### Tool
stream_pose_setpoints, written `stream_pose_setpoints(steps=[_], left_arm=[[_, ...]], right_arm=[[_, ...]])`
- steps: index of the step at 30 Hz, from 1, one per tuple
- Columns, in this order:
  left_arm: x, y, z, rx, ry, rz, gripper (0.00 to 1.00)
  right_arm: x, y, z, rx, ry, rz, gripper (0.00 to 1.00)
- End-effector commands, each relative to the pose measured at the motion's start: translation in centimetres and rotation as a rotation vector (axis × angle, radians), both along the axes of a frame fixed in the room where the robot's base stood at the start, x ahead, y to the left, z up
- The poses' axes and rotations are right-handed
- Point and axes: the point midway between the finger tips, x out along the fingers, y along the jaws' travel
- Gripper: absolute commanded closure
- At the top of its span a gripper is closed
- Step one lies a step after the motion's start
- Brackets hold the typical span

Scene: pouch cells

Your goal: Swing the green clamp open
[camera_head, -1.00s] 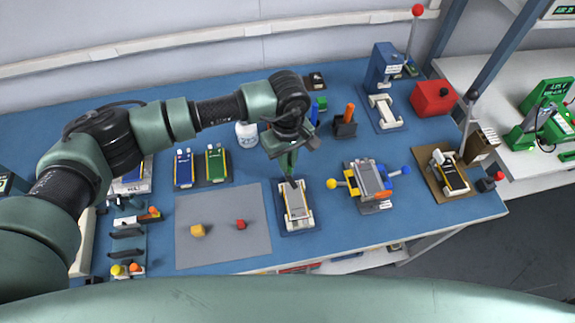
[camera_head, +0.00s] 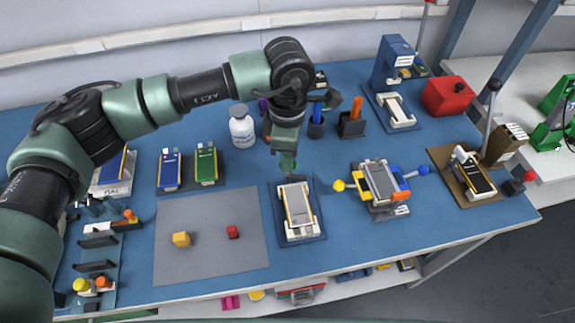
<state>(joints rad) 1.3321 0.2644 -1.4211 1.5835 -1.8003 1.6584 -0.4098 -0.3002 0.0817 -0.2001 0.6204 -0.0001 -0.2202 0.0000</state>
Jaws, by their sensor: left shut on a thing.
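My left gripper (camera_head: 287,168) reaches down from above at the back edge of a cell fixture in the middle of the table. It is shut on the green clamp (camera_head: 287,161), which shows only as a small green part at the fingertips. The gripper hides most of the clamp, so its exact angle is unclear. The fixture (camera_head: 311,236) is a dark blue plate with white rails, and a grey pouch cell (camera_head: 298,204) with a yellowish edge lies in it. My right gripper is not in view.
A fixture with yellow and blue knobs (camera_head: 379,181) stands to the right. A white bottle (camera_head: 242,130) and pen holders (camera_head: 351,124) stand behind.

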Motion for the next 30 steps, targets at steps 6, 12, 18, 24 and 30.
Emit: stream_pose_setpoints(steps=[6,12,18,24,30], left_arm=[[0.1,0.0,-0.2,-0.001,-0.004,0.162,1.0],[0.1,0.0,0.0,-0.002,-0.005,0.267,1.0],[0.1,0.0,0.1,-0.002,-0.004,0.324,1.0],[0.1,0.0,0.2,-0.002,-0.004,0.344,1.0],[0.1,0.0,0.3,-0.003,-0.004,0.346,1.0]], right_arm=[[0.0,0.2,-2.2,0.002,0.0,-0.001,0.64],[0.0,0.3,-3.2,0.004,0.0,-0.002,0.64],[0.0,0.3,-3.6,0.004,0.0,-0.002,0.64],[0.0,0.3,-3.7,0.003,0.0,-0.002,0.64],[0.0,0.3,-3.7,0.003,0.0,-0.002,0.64]])
